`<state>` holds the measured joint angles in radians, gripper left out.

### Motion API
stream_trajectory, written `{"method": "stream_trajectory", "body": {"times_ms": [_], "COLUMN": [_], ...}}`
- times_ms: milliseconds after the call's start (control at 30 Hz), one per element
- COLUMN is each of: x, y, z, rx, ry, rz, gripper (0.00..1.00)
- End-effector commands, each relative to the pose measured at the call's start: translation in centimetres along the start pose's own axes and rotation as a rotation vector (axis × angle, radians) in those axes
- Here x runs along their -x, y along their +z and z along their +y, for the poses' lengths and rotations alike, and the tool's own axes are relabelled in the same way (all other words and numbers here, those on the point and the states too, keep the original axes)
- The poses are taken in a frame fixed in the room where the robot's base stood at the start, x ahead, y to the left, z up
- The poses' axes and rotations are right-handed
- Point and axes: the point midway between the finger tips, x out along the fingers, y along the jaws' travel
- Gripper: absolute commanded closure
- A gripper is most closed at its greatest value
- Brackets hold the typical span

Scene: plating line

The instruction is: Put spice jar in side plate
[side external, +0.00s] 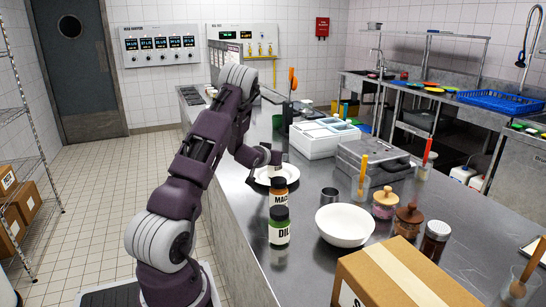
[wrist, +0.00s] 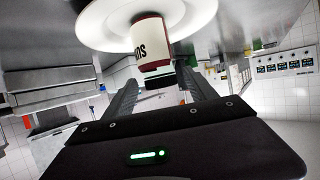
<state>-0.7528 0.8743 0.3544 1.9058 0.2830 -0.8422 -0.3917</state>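A spice jar (wrist: 153,48) with a white label, a red band and a dark lid stands on a round white plate (wrist: 98,22) in the wrist view. In the side view the plate (side external: 257,180) lies on the counter, and the jar is mostly hidden by my gripper (side external: 272,160). In the wrist view my gripper (wrist: 157,76) has its fingers spread, one on each side of the jar's lid end. It looks open; I cannot tell whether either finger touches the jar.
The MACE jar (side external: 280,197) and DILL jar (side external: 279,231) stand near the plate, toward the camera. A white bowl (side external: 345,226), a metal cup (side external: 329,196), glass jars (side external: 408,222) and a cardboard box (side external: 400,275) stand nearby. A grey case (side external: 372,160) is to the right.

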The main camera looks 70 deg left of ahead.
Motion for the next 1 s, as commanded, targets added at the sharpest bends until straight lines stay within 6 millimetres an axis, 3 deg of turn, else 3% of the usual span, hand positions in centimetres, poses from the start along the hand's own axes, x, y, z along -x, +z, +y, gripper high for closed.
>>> {"method": "stream_trajectory", "body": {"times_ms": [167,267,600,767,867,967,1000], "x": [0.1,1.2,9.8,11.8,13.1,16.8,19.4], "y": [-0.2,-0.3,-0.3,-0.3,-1.3,-3.3,-3.9], "z": [0.0,0.0,0.0,0.1,1.9,7.1,9.7], "rx": [0.0,0.001,0.002,0.0,-0.006,-0.032,-0.05], "ry": [0.0,0.0,-0.001,0.001,0.02,0.086,0.128], "rz": [0.001,0.0,0.0,0.0,-0.019,-0.094,-0.14], "gripper": [0.35,0.35,0.35,0.35,0.35,0.35,0.35]}}
